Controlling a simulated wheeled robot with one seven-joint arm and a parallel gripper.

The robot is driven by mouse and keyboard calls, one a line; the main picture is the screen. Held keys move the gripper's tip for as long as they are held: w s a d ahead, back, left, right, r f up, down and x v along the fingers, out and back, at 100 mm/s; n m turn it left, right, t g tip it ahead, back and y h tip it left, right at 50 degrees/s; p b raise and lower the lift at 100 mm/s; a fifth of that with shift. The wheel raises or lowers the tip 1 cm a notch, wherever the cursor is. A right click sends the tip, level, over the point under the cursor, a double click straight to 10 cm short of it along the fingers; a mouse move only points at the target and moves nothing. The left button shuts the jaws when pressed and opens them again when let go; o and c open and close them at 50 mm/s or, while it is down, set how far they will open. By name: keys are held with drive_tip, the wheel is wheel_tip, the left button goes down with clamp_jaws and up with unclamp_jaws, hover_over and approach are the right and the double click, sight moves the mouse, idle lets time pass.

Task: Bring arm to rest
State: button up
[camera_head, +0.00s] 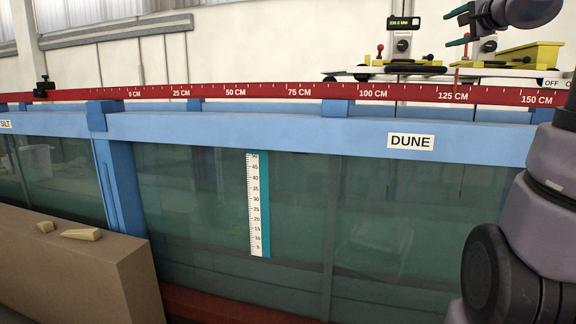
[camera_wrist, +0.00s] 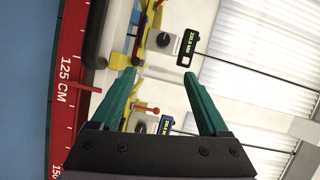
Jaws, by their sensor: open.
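My gripper (camera_head: 457,28) is at the top right of the head view, above the red scale rail and beside the yellow carriage. Its two green fingers are apart and empty. In the wrist view my gripper (camera_wrist: 164,76) shows both green fingers spread, with nothing held between them. Part of my arm stands at the right edge of the head view.
A red rail (camera_head: 296,92) marked in CM runs along the blue flume frame (camera_head: 270,130). A carriage with yellow blocks (camera_head: 530,58) and a small display (camera_head: 403,23) stands above it. A brown block (camera_head: 110,262) is at lower left.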

drive_tip(key=s+a+f+n+g+y, duration=0.25)
drive_tip(key=s+a+f, duration=0.3)
drive_tip(key=a, duration=0.35)
drive_tip(key=s+a+f+n+g+y, duration=0.1)
drive_tip(key=s+a+f+n+g, duration=0.25)
drive_tip(key=s+a+f, duration=0.35)
drive_tip(key=s+a+f+n+g+h, duration=0.1)
drive_tip(key=s+a+f+n+g, duration=0.1)
drive_tip(key=s+f, duration=0.3)
drive_tip(key=s+a+f+n+g+h, duration=0.2)
drive_tip(key=s+f, duration=0.4)
drive_tip(key=s, duration=0.3)
drive_tip(key=shift+n, duration=0.4)
